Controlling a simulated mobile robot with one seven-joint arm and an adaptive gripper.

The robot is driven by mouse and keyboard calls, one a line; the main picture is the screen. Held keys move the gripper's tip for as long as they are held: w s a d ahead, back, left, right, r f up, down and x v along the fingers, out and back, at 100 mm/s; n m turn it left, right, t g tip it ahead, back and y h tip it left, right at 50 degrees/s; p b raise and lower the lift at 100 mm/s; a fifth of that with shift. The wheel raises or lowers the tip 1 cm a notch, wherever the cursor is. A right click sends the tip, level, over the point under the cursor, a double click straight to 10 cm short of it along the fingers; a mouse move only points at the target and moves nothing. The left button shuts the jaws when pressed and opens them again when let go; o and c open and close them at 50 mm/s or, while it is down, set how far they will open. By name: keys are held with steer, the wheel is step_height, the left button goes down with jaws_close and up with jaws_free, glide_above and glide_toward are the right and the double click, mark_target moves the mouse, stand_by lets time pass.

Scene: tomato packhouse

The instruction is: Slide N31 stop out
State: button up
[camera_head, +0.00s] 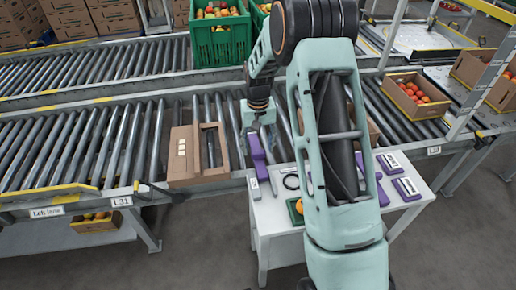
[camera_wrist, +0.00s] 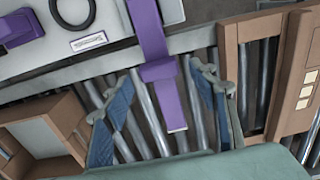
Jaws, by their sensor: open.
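A purple stop (camera_head: 257,152) lies across the near edge of the roller lane, one end over the white side table (camera_head: 270,222). In the wrist view the stop (camera_wrist: 160,72) is a long bar with a wider cross-piece and a pale tip over the rollers. Its name cannot be read. My gripper (camera_head: 263,116) is over the lane at the stop's far end. In the wrist view my gripper (camera_wrist: 165,80) is open, its blue-padded fingers on either side of the stop, with gaps visible to both. Whether it is low enough to touch cannot be told.
A brown carton (camera_head: 184,158) with cream squares stands on the rollers close left of the stop. Another open carton (camera_wrist: 68,122) is on the other side. More purple pieces (camera_head: 388,163) and a black ring (camera_head: 291,182) lie on the table. My arm hides part of the table.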

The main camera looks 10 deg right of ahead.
mark_target(258, 151)
step_height(258, 151, up, 11)
steer(key=shift+f, duration=0.2)
stand_by(0.4)
